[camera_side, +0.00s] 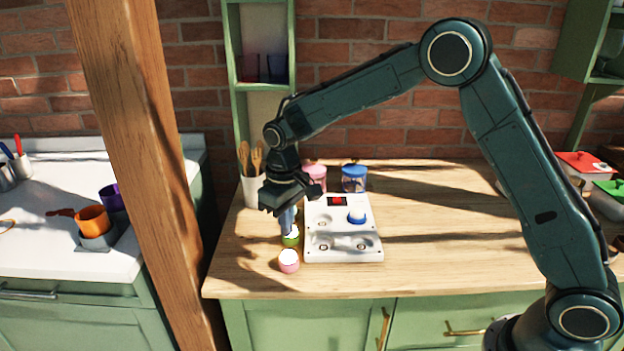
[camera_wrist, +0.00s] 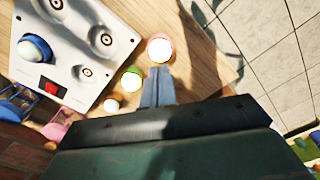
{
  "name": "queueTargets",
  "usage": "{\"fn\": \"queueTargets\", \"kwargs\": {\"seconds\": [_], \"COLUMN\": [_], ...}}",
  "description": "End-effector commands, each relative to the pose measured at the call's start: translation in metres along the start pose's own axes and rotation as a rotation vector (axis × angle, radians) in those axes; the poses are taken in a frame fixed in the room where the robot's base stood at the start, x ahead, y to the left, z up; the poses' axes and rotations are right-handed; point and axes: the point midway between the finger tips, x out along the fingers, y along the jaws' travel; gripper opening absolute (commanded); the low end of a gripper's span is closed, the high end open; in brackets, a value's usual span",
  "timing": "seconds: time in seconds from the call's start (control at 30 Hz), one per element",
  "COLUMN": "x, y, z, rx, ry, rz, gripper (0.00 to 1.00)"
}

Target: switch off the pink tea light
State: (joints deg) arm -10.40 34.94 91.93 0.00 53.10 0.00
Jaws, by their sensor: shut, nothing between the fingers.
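The pink tea light (camera_side: 289,262) stands upright on the wooden counter, near the front edge, left of the white panel. It also shows in the wrist view (camera_wrist: 160,49), its white top bright. A green tea light (camera_side: 291,240) stands just behind it. My gripper (camera_side: 286,232) points down with its fingers together, empty, close to the green tea light. In the wrist view my fingertips (camera_wrist: 158,72) appear between the green tea light (camera_wrist: 131,80) and the pink one. I cannot tell whether they touch either.
The white panel (camera_side: 343,254) has round sockets, a red switch (camera_side: 337,201) and a blue tea light (camera_side: 357,216). Another light with a white top (camera_wrist: 112,105) stands beyond the green one.

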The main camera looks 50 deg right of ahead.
Motion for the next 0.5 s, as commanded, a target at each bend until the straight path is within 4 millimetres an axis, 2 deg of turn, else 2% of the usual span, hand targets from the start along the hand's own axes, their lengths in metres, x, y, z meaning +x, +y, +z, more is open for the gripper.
{"fn": "queueTargets", "kwargs": {"seconds": [0.5], "x": [0.036], "y": [0.000], "z": [0.000], "rx": [0.000], "ry": [-0.001], "rz": [0.000], "gripper": [0.00]}}
